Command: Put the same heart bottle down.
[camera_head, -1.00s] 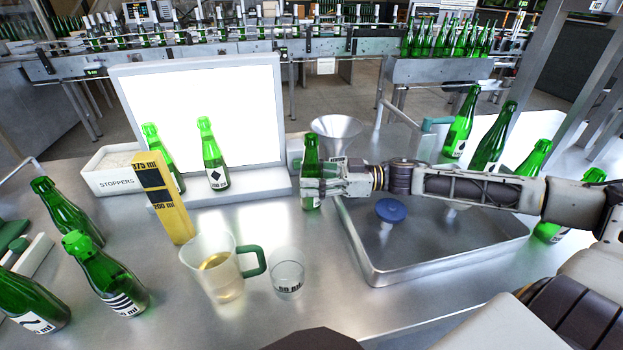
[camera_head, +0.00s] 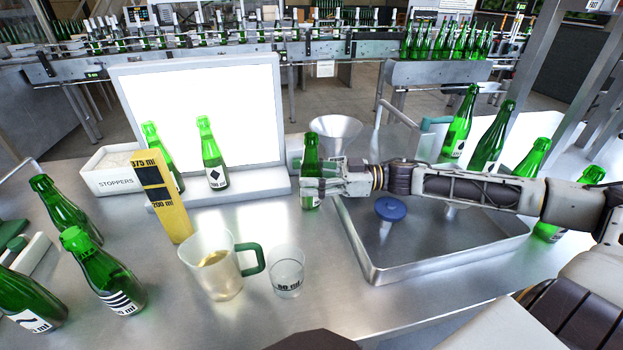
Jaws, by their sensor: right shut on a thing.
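My right gripper (camera_head: 322,184) is shut on a green bottle (camera_head: 311,158) and comes at it from the right. The bottle stands upright just left of the metal tray (camera_head: 372,272). The gripper's fingers cover most of its label, so I cannot tell whether it carries a heart. Whether its base touches the table is hard to tell. My left gripper is not in view.
A light panel (camera_head: 200,100) has two bottles in front of it, one with a diamond label (camera_head: 213,160). A yellow gauge (camera_head: 165,205), a jug (camera_head: 212,268) and a small beaker (camera_head: 287,272) stand nearby. More bottles are left and right.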

